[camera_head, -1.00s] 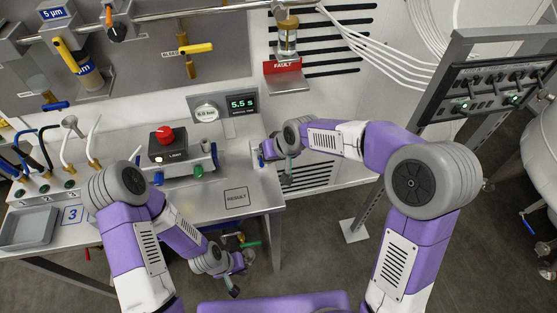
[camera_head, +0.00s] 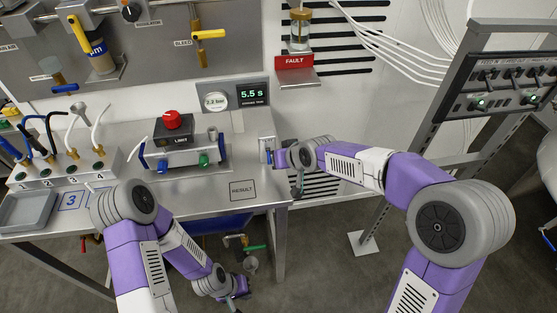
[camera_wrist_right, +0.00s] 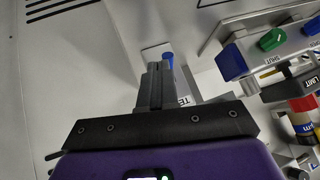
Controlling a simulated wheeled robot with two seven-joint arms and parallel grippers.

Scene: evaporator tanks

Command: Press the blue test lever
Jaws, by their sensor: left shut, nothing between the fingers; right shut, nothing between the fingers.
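The blue test lever (camera_head: 269,155) is on a small pale plate at the right end of the metal bench. It also shows in the right wrist view (camera_wrist_right: 168,61), just beyond the fingertips, with a partly hidden label starting "TE" beside it. My right gripper (camera_head: 279,157) is shut and empty, right beside the lever. In the right wrist view its closed fingers (camera_wrist_right: 157,68) point at the lever and cover part of it; I cannot tell whether they touch. My left gripper (camera_head: 241,290) hangs low in front of the bench, shut and empty, away from the lever.
The bench holds a device with a red knob (camera_head: 172,120) and blue and green ends. A display (camera_head: 253,95) reads 5.5 s. A red FAULT sign (camera_head: 294,62) is on the wall above. A grey tray (camera_head: 27,210) and numbered ports are at left. The RESULT square (camera_head: 243,190) is empty.

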